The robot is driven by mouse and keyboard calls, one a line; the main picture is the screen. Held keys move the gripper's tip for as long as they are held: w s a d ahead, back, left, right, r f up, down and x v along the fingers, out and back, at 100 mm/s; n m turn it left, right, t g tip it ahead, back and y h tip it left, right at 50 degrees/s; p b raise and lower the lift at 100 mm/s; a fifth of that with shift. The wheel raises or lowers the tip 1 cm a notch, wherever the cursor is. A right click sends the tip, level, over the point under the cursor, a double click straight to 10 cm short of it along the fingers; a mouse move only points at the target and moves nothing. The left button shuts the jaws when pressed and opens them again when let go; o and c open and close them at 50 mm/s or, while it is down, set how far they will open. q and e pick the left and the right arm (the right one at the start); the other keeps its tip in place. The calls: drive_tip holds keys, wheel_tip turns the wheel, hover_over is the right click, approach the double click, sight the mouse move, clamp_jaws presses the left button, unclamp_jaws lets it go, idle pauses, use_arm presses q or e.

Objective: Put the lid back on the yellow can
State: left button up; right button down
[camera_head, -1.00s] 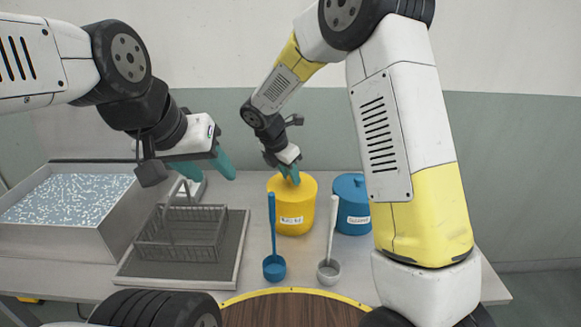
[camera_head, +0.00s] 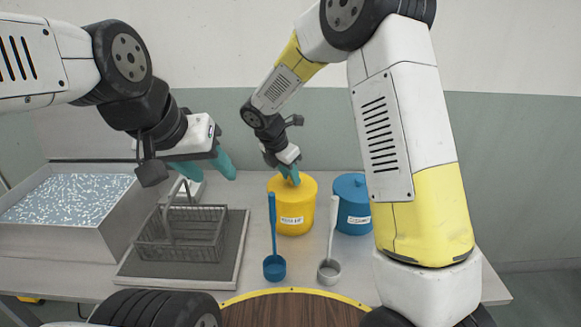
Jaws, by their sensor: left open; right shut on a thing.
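The yellow can (camera_head: 293,221) stands on the table with a yellow lid (camera_head: 304,188) on its top. A white label is on the can's front. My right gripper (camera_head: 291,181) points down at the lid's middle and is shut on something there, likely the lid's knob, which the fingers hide. The lid looks level on the rim; whether it is fully seated cannot be told. My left gripper (camera_head: 203,170) is open and empty above the wire basket, left of the can.
A blue lidded can (camera_head: 352,205) stands right of the yellow can. A blue ladle (camera_head: 274,267) and a grey ladle (camera_head: 329,271) lie in front. A wire basket (camera_head: 182,236) sits on a dark tray (camera_head: 232,268), beside the ultrasonic tank (camera_head: 112,222) at left.

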drive_tip(key=shift+f, duration=0.1)
idle(0.7)
drive_tip(key=c, duration=1.1)
unclamp_jaws()
drive_tip(key=shift+o, duration=0.5)
drive_tip(key=o, duration=0.4)
drive_tip(key=shift+r, duration=3.5)
clamp_jaws()
